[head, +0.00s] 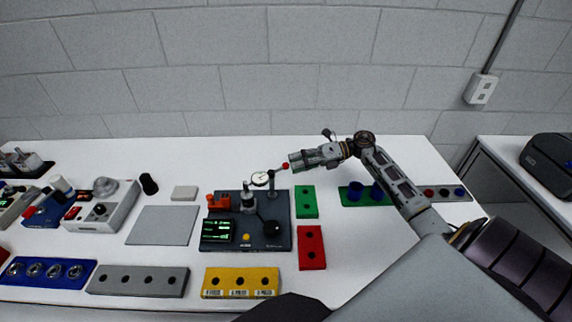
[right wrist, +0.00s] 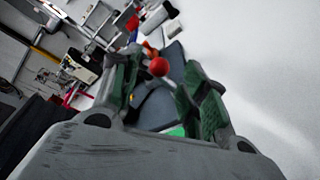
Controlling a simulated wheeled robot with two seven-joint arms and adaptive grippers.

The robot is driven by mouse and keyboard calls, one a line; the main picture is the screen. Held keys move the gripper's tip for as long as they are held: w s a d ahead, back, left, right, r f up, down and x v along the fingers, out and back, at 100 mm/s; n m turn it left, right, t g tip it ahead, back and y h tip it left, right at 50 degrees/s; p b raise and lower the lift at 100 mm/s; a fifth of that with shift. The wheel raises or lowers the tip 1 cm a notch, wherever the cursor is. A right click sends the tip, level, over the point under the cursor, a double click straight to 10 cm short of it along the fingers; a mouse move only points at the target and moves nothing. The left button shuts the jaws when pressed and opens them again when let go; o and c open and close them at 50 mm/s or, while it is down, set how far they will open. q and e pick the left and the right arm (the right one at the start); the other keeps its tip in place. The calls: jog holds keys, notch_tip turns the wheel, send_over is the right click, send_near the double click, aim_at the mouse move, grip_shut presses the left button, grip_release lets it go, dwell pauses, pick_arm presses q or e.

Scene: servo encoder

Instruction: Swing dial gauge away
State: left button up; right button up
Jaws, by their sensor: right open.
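The dial gauge (head: 260,179) has a round white face and stands on an arm over the dark fixture base (head: 273,240). A red ball knob (head: 285,166) sits at the right end of the gauge's arm. My right gripper (head: 291,162) is beside this knob, reaching in from the right. In the right wrist view the red knob (right wrist: 159,67) shows between the open green-padded fingers of my right gripper (right wrist: 165,95). I cannot tell whether a finger touches it. My left gripper is not in view.
The base also carries a green-lit display (head: 218,231) and a black ball knob (head: 270,227). Green (head: 306,202) and red (head: 311,248) blocks lie to its right. A yellow block (head: 240,283) lies in front, a grey plate (head: 162,226) to the left. The table behind the gauge is clear.

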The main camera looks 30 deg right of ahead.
aim_at(286, 166)
jog(key=shift+p+x, duration=0.35)
jog(key=shift+x, duration=1.7)
grip_shut()
